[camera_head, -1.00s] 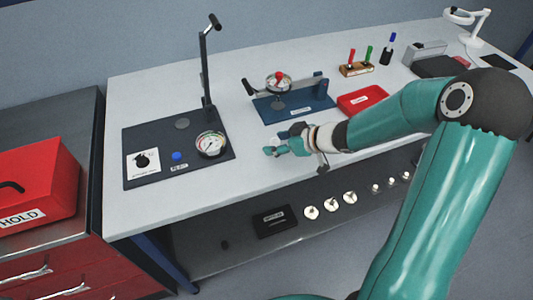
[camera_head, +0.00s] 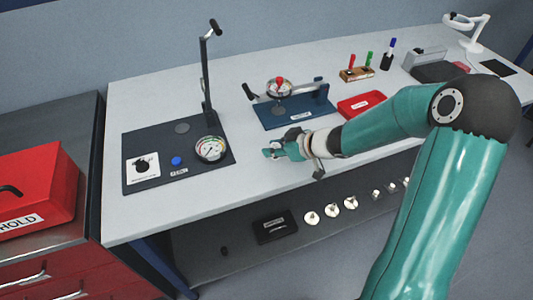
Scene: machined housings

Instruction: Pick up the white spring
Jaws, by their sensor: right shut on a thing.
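My right gripper (camera_head: 273,152) is at the front part of the white bench top, to the right of the round dial gauge. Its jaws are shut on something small. I cannot make out the held thing, as the fingers hide it and it is too small here. No white spring can be clearly told anywhere in the view. My left gripper is not in view.
A dark test stand (camera_head: 180,158) with lever and gauge (camera_head: 211,149) stands left of the gripper. A blue fixture (camera_head: 295,108) stands behind it, with a red tray (camera_head: 361,104) to the right. Several white discs sit on the lower shelf.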

